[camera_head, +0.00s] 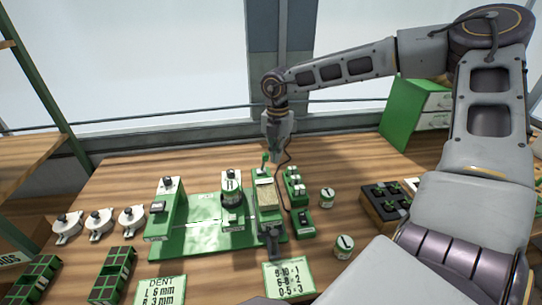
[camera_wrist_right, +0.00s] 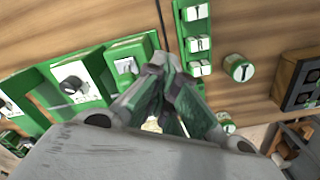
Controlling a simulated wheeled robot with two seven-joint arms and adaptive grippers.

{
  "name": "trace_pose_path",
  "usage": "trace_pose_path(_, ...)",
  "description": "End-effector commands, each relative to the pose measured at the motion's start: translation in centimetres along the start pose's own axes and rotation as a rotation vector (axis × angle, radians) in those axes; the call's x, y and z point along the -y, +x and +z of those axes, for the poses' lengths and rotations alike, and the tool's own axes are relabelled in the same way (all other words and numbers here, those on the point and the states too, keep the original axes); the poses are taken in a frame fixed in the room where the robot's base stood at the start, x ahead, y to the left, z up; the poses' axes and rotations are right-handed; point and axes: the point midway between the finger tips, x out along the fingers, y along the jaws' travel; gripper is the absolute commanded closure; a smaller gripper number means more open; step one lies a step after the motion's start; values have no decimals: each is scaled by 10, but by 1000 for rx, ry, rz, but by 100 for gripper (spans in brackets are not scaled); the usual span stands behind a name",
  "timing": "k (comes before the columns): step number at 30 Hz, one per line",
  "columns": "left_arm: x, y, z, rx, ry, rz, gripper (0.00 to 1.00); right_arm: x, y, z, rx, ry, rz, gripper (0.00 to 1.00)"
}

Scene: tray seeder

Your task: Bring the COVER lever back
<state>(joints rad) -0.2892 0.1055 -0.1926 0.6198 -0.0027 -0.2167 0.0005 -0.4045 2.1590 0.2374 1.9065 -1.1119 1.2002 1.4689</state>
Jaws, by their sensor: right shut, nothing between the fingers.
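The green tray seeder (camera_head: 205,238) stands in the middle of the wooden table, with several stations along it. A small green lever (camera_head: 265,161) stands upright at the back of its right-hand station, the one with a brown top; I cannot read a COVER label. My right gripper (camera_head: 275,158) points down just right of this lever, shut and empty. I cannot tell whether its fingers touch the lever. In the right wrist view the closed fingers (camera_wrist_right: 166,76) are beside the station's green block (camera_wrist_right: 126,62), and the lever is hidden. My left gripper is not in view.
A green strip of white switches (camera_head: 294,187) and a thin dark cable stand close right of the station. Round labelled pots (camera_head: 327,197) and a dark tray of seedlings (camera_head: 378,208) are further right. White dispensers (camera_head: 100,222) and cards (camera_head: 289,280) lie left and in front.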

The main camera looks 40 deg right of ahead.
Motion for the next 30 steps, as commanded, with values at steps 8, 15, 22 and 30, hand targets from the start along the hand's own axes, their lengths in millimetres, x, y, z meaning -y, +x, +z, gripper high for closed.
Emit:
trace_pose_path(8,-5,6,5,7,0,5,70,-5,4,-4,-2,-1,-4,100)
trace_pose_path(15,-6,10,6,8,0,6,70,-10,3,-7,-2,0,-4,100)
trace_pose_path(22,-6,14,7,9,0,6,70,-15,3,-10,-1,-1,-3,100)
trace_pose_path(30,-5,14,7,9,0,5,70,-16,2,-11,-2,-1,-3,100)
